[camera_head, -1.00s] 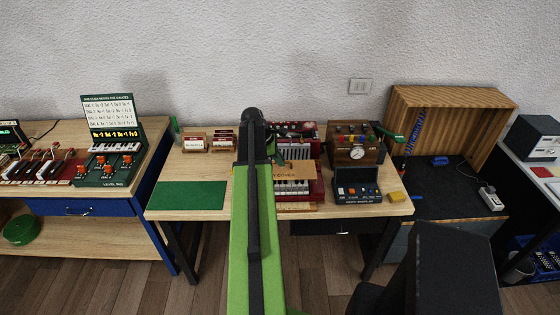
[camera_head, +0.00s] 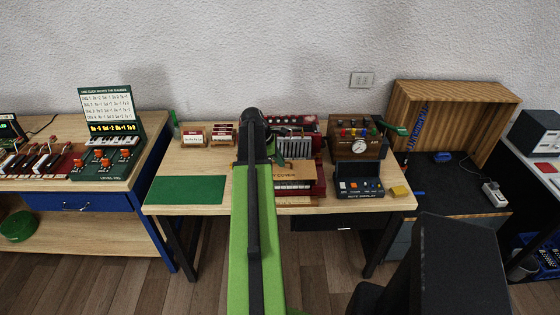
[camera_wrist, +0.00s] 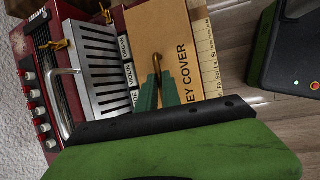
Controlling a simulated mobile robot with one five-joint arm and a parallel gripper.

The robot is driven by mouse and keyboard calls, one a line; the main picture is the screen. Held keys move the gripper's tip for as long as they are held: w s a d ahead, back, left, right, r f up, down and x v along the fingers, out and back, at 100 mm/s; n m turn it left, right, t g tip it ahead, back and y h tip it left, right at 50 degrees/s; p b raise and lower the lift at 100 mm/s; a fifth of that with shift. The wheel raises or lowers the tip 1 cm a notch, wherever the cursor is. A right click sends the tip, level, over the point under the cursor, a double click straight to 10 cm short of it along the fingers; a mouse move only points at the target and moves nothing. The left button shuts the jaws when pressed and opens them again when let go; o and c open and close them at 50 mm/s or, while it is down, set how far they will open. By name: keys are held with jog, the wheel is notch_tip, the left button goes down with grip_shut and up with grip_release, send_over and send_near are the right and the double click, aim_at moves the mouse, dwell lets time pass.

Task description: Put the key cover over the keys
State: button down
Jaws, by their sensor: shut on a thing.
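The key cover (camera_head: 298,172) is a flat tan board lettered KEY COVER, over the red keyboard instrument (camera_head: 319,178) on the middle table. In the wrist view the cover (camera_wrist: 171,25) spans most of the key area. A strip of note-labelled keys (camera_wrist: 207,55) shows along its outer edge, and key fronts (camera_head: 295,186) show below it in the head view. My gripper (camera_wrist: 157,82) is shut on the cover's brass-coloured handle. My arm hides the cover's left part in the head view. I cannot tell whether the cover touches the keys.
Behind the keys stand label tabs and a metal grille (camera_wrist: 98,62). A wooden gauge box (camera_head: 355,137) and dark auto-display console (camera_head: 358,183) stand to the right. Card holders (camera_head: 193,138) and a green mat (camera_head: 187,190) lie left. A yellow block (camera_head: 399,191) is near the right edge.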

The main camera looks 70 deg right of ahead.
jog(key=shift+f+b, duration=0.55)
dwell(0.5)
jog(key=c, duration=1.5)
grip_release()
jog(key=shift+o, duration=0.2)
jog(key=p+v, duration=1.6)
jog(key=v, duration=0.1)
jog(key=shift+r, duration=0.25)
jog(key=shift+w, duration=0.1)
